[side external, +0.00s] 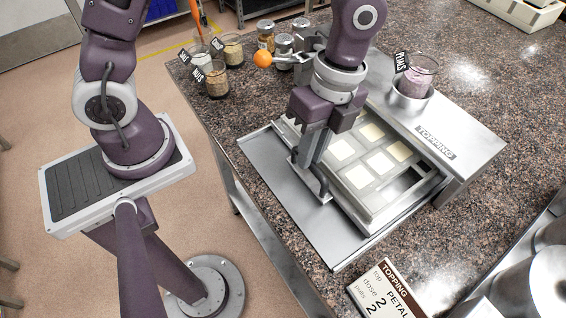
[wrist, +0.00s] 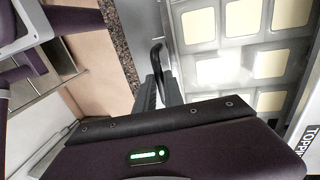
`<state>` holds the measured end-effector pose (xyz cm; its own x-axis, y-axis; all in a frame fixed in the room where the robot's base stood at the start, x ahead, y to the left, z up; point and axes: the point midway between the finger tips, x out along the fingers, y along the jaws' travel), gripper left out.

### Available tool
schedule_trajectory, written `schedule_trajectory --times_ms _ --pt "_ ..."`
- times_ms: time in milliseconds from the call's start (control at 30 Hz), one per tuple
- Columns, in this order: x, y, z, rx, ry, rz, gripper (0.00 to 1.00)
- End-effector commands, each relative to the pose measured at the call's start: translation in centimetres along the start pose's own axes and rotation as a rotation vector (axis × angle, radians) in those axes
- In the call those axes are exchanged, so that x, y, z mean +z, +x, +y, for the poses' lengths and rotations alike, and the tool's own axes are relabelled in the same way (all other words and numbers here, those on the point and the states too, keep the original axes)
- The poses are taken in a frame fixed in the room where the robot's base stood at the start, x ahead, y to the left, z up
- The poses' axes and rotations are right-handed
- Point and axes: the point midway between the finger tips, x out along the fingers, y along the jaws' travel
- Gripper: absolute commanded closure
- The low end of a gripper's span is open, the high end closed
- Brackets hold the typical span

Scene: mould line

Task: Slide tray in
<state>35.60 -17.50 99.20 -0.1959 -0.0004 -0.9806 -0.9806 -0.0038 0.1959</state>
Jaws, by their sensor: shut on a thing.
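The grey mould tray (side external: 365,205) with several pale square fillings lies on a flat metal plate (side external: 285,195), partly under the raised TOPPING station (side external: 450,150). One pocket near its right end looks dark. In the wrist view the tray (wrist: 205,62) fills the upper right. My gripper (side external: 318,185) points down at the tray's near-left edge and is shut on the dark handle (wrist: 157,52). In the wrist view my gripper's fingers (wrist: 158,92) close around the lower part of that handle, and their exact contact is partly hidden.
A jar labelled PETALS (side external: 415,78) stands in a holder on the station. Several labelled jars (side external: 215,80) stand at the counter's back left. A TOPPING sign (side external: 385,290) is at the front. Bare granite counter (side external: 455,80) lies behind the station.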

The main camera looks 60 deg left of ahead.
Motion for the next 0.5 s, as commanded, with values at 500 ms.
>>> schedule_trajectory --times_ms 500 --pt "-0.1 -1.5 -7.6 -0.002 0.001 0.003 1.0"
